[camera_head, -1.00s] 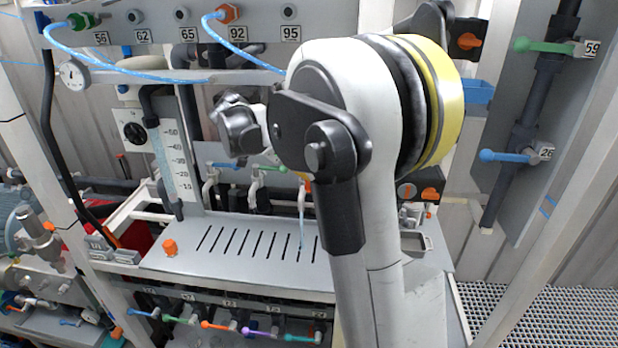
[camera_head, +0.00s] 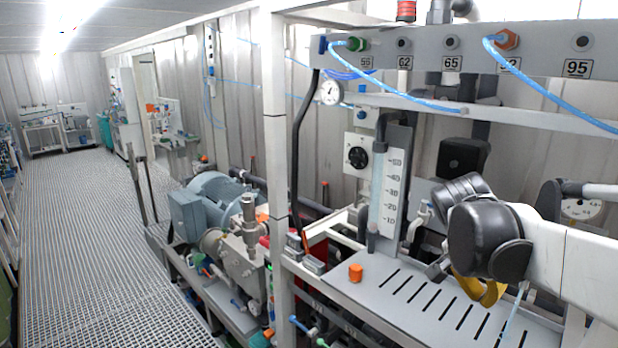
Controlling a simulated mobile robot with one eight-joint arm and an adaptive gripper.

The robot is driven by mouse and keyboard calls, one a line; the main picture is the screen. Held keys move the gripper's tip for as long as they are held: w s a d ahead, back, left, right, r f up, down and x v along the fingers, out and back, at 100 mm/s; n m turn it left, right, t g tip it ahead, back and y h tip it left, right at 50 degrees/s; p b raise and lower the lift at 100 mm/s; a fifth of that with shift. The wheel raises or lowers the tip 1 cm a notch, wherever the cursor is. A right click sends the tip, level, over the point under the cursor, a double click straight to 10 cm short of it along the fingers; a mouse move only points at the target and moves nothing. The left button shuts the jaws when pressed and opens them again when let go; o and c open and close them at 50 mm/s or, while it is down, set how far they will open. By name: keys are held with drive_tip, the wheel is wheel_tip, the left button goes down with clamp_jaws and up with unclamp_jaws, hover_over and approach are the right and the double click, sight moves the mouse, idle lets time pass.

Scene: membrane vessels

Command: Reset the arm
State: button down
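My arm enters from the right edge in the head view. Its white link ends in a black wrist joint (camera_head: 490,240) in front of the grey slotted shelf (camera_head: 400,300). My gripper is not clearly seen; a small dark part (camera_head: 438,268) shows at the left of the wrist, low over the shelf, and may belong to it. A yellow curved part (camera_head: 480,290) shows under the wrist. I cannot tell whether the gripper is open or shut, and I see nothing held.
An orange knob (camera_head: 356,272) stands on the shelf's left end. A scaled flow tube (camera_head: 388,185) stands behind it. Blue hoses (camera_head: 545,85) hang from the numbered panel (camera_head: 470,45). A pump with a blue motor (camera_head: 215,205) is left of the frame post. The grated aisle (camera_head: 90,240) is clear.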

drive_tip(key=s+a+f+n+t+y+b, duration=0.1)
drive_tip(key=s+a+f+n+y+b, duration=0.1)
drive_tip(key=f, duration=0.6)
drive_tip(key=s+a+f+n+t+y+b, duration=0.1)
drive_tip(key=s+a+f+n+t+b, duration=0.1)
drive_tip(key=s+a+f+n+b, duration=0.3)
drive_tip(key=s+a+f+n+t+y+b, duration=0.2)
drive_tip(key=a+f+n+b, duration=0.3)
drive_tip(key=a+f+b, duration=0.5)
wheel_tip(320, 180, down, 3)
drive_tip(key=shift+s+a+f+y, duration=0.1)
drive_tip(key=shift+s+a+y, duration=0.15)
drive_tip(key=shift+s, duration=0.55)
drive_tip(key=shift+d, duration=0.1)
idle(4.6)
